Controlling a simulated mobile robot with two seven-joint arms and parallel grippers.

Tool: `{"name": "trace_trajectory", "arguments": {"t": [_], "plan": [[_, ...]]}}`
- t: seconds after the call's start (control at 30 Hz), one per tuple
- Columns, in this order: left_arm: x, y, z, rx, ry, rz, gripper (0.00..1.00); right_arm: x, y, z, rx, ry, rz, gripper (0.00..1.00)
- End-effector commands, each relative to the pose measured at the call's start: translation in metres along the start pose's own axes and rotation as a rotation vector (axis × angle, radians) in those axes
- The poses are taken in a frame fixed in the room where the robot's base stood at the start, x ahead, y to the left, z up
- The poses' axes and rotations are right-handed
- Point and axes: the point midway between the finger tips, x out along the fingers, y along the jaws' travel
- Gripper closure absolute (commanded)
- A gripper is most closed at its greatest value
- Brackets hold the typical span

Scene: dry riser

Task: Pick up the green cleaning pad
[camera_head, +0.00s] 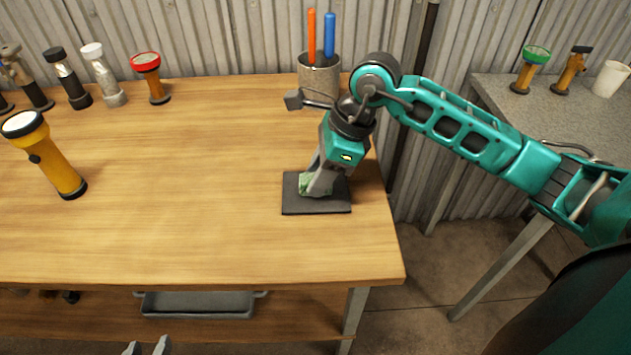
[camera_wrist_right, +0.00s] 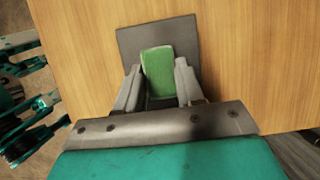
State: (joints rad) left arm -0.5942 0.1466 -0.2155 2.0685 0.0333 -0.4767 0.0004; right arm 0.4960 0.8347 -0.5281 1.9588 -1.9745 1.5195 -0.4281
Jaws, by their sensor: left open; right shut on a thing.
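The green cleaning pad (camera_head: 306,184) is at a dark square mat (camera_head: 317,207) near the right end of the wooden table. In the right wrist view the pad (camera_wrist_right: 158,72) stands out as a green block between the fingers. My right gripper (camera_head: 317,188) points down over the mat and is shut on the pad, one finger on each side. Whether the pad still touches the mat (camera_wrist_right: 130,42) I cannot tell. My left gripper (camera_head: 147,347) shows only its fingertips at the bottom edge of the head view, apart and empty.
A yellow flashlight (camera_head: 55,160) stands on the left of the wooden table (camera_head: 200,220); several more line the back. A cup (camera_head: 320,78) with an orange and a blue stick stands behind my right gripper. The table's middle is clear. A grey tray (camera_head: 197,305) sits below.

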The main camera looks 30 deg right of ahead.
Motion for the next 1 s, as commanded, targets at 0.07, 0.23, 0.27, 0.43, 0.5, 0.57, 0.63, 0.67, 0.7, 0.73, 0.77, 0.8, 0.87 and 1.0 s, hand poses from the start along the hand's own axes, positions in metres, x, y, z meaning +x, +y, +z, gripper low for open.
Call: {"name": "trace_trajectory", "arguments": {"t": [0.07, 0.23, 0.27, 0.43, 0.5, 0.57, 0.63, 0.67, 0.7, 0.73, 0.77, 0.8, 0.87, 1.0], "plan": [[0.000, 0.000, 0.000, 0.000, -0.001, 0.000, 0.57, 0.000, 0.000, 0.000, 0.000, 0.000, 0.000, 0.90], [0.000, 0.000, 0.001, 0.000, -0.001, 0.000, 0.57, 0.000, 0.000, 0.000, 0.000, 0.000, -0.001, 0.92], [0.000, 0.000, 0.001, 0.000, -0.001, 0.000, 0.57, 0.000, 0.000, 0.000, 0.000, 0.000, -0.001, 0.92], [-0.001, 0.000, 0.000, 0.001, -0.001, 0.000, 0.57, -0.006, -0.001, 0.003, -0.001, -0.001, -0.002, 0.92], [-0.001, -0.001, -0.001, 0.002, -0.001, -0.001, 0.57, -0.011, -0.001, 0.005, -0.002, -0.002, -0.003, 0.92], [-0.002, -0.001, -0.002, 0.003, -0.001, -0.001, 0.57, -0.018, -0.001, 0.008, -0.002, -0.002, -0.004, 0.92], [-0.003, -0.001, -0.004, 0.005, -0.002, -0.001, 0.57, -0.029, -0.001, 0.012, -0.002, -0.002, -0.005, 0.92], [-0.004, -0.001, -0.005, 0.006, -0.001, -0.001, 0.57, -0.035, -0.001, 0.015, -0.002, -0.002, -0.005, 0.92], [-0.005, -0.002, -0.006, 0.007, -0.001, -0.002, 0.57, -0.044, -0.002, 0.018, -0.003, -0.002, -0.006, 0.92], [-0.005, -0.002, -0.007, 0.008, 0.000, -0.003, 0.57, -0.051, -0.001, 0.022, -0.003, -0.003, -0.006, 0.92], [-0.006, -0.002, -0.007, 0.009, 0.001, -0.004, 0.57, -0.059, -0.002, 0.025, -0.004, -0.003, -0.008, 0.92], [-0.007, -0.003, -0.008, 0.010, 0.001, -0.005, 0.57, -0.070, -0.002, 0.030, -0.004, -0.004, -0.007, 0.92], [-0.007, -0.004, -0.008, 0.011, 0.002, -0.008, 0.57, -0.087, -0.002, 0.036, -0.004, -0.003, -0.008, 0.92], [-0.010, -0.007, -0.008, 0.013, -0.003, -0.015, 0.57, -0.125, -0.001, 0.052, -0.003, -0.003, -0.006, 0.92]]}}
